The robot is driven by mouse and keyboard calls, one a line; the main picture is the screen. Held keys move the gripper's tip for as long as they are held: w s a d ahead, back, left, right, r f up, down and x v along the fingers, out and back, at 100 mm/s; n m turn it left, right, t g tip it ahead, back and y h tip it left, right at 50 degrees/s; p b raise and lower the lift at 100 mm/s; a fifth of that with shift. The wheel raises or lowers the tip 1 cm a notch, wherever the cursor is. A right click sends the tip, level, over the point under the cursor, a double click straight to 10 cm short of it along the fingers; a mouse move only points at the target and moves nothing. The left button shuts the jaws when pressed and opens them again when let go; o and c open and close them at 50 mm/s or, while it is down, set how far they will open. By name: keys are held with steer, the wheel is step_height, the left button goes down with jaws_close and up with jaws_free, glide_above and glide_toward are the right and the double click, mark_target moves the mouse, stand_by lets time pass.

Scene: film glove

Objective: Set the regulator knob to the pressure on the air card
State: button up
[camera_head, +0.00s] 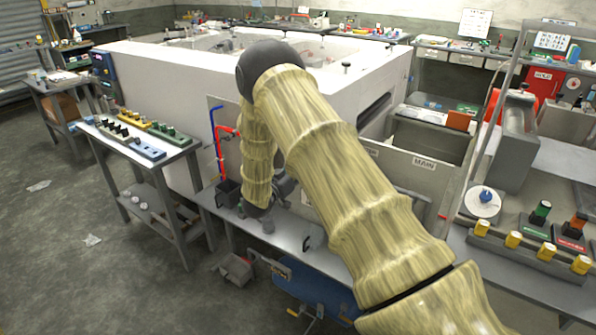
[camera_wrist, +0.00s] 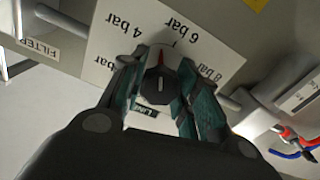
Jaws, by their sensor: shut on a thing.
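The regulator knob (camera_wrist: 157,88) is dark and round with a pale line across its face, in the middle of the wrist view. My gripper (camera_wrist: 160,82) is shut on it, one greenish finger on each side. The mark points up, between the 4 bar and 6 bar labels. In the head view my arm hides the knob. I cannot make out which sheet is the air card.
A FILTER label (camera_wrist: 38,47) and pipe are left of the dial. In the head view, a side table (camera_head: 165,155) with coloured blocks stands left, a blue chair (camera_head: 312,288) is below the bench, and the left floor is mostly free.

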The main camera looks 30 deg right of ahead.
steer(key=n, duration=0.3)
steer(key=shift+n, duration=2)
steer(key=o, duration=1)
steer(key=shift+a, duration=0.1)
steer(key=v, duration=1.1)
steer(key=shift+s+a+f, duration=0.1)
steer(key=shift+s+a, duration=0.1)
steer(key=shift+a, duration=0.15)
